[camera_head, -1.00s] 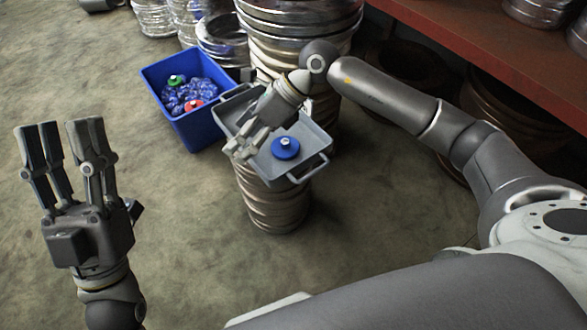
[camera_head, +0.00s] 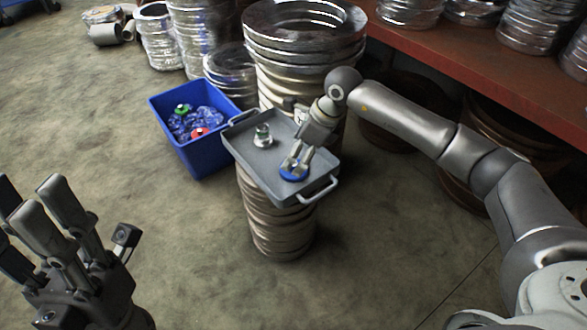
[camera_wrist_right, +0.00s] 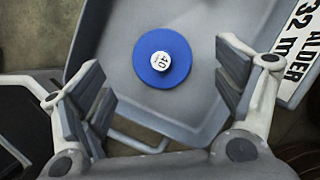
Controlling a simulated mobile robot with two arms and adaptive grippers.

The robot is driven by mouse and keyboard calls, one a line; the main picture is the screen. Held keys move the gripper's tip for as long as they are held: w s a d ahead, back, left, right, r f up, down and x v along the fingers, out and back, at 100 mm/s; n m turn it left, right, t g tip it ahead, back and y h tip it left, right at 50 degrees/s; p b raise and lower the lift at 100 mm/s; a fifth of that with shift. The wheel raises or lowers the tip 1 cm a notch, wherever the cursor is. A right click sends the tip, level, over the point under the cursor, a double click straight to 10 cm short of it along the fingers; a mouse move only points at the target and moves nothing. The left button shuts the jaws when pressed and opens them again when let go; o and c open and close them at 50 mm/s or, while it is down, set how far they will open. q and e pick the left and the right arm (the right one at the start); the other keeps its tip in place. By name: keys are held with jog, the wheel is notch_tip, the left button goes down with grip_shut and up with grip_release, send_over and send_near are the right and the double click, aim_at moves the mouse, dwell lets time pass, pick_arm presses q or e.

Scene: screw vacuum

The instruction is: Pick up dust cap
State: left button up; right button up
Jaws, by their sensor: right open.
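The blue dust cap (camera_head: 292,173) lies flat on the grey tray (camera_head: 252,150), near its right end. In the right wrist view the dust cap (camera_wrist_right: 148,66) is a blue disc with a white centre knob marked 40. My right gripper (camera_head: 297,164) is over it from above. Its fingers (camera_wrist_right: 158,95) are spread to either side, with the cap between and a little beyond them, apparently not touching. My left gripper (camera_head: 30,205) is at the lower left, fingers apart and empty, far from the tray.
The tray rests on a stack of metal rings (camera_head: 275,235). A blue bin (camera_head: 205,160) with blue, red and green caps stands left. A red shelf (camera_head: 460,60) runs along the right.

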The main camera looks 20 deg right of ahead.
aim_at(293, 168)
jog(key=b+x, duration=0.2)
jog(key=x, duration=0.3)
jog(key=shift+d+f, duration=0.1)
jog(key=shift+f, duration=0.05)
jog(key=shift+s, duration=0.1)
jog(key=c, duration=0.6)
jog(key=shift+c, duration=0.2)
